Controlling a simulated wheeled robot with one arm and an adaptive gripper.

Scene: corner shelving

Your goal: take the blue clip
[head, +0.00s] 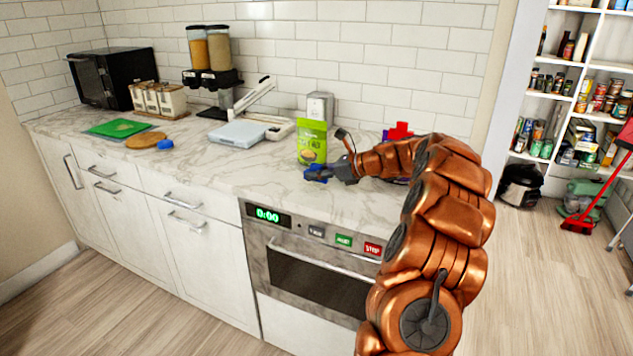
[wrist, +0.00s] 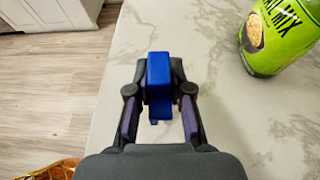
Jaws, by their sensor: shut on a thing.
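The blue clip (wrist: 159,82) is between the fingers of my gripper (wrist: 159,105) in the wrist view, above the marble counter. In the head view the blue clip (head: 318,173) shows at the end of my gripper (head: 333,171), in front of the green bag. My gripper is shut on the clip. The fingers hide part of the clip's sides. I cannot tell from these views whether the clip touches the counter.
A green bag (head: 312,142) stands just behind my gripper; it also shows in the wrist view (wrist: 280,37). A red and purple object (head: 400,131) is partly hidden behind my arm. A blue round thing (head: 165,145) lies near a wooden board (head: 146,140). The counter (head: 225,165) between is clear.

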